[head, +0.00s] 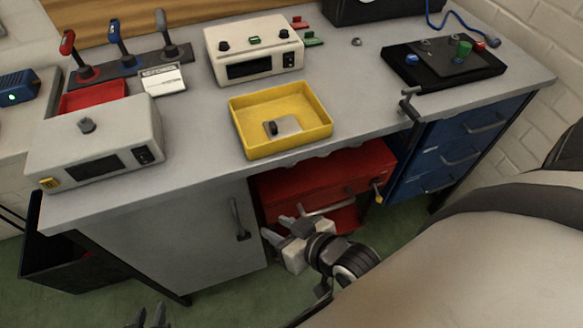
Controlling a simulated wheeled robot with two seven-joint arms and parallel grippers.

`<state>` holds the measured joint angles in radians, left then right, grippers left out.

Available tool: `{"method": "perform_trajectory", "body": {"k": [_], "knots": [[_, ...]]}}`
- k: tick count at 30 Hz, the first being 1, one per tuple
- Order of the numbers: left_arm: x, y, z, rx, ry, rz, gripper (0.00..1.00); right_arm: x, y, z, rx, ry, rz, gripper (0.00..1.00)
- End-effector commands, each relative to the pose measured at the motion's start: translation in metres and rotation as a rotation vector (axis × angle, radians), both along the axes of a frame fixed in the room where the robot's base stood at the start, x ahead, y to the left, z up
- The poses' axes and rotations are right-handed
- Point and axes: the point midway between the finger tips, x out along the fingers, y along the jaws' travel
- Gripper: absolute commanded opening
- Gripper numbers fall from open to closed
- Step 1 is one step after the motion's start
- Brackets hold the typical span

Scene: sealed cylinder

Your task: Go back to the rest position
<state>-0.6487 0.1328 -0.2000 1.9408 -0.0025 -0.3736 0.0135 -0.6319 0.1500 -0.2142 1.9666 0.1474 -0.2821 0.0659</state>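My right gripper (281,229) is in front of the bench, below the yellow tray (283,146) and near the red toolbox (325,182). Its grey fingertips look apart with nothing between them. My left gripper (152,313) shows only as two dark fingertips at the bottom edge, left of the middle, with a gap between them. The rest of it is outside the picture. Neither gripper touches the bench top. A small dark rounded part with a grey plate (286,126) lies in the yellow tray; I cannot tell whether it is a cylinder.
The grey bench (190,165) carries two pale instrument boxes (254,48) (95,143), a lever stand (130,62) and a black board (443,65). A grey cabinet door handle (239,219), blue drawers (458,150) and a black bin (70,250) are below. Green floor is open in front.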

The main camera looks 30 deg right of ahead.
Motion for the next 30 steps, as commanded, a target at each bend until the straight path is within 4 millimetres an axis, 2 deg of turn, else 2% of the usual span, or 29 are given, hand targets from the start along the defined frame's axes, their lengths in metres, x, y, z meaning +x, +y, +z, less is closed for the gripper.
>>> {"method": "perform_trajectory", "body": {"k": [1, 3, 6, 30], "knots": [[0.0, 0.0, 0.0, 0.0, 0.0, 0.0, 0.25, -0.008, -0.006, -0.014, -0.084, 0.037, 0.021, 0.34], [0.0, 0.0, -0.001, 0.0, 0.001, 0.0, 0.25, -0.015, -0.012, -0.026, -0.164, 0.069, 0.043, 0.34], [0.0, 0.0, -0.001, 0.0, 0.001, 0.0, 0.25, -0.019, -0.016, -0.031, -0.21, 0.085, 0.054, 0.34], [0.0, 0.001, -0.001, 0.001, 0.001, 0.002, 0.25, -0.018, -0.016, -0.031, -0.207, 0.083, 0.055, 0.34]]}}
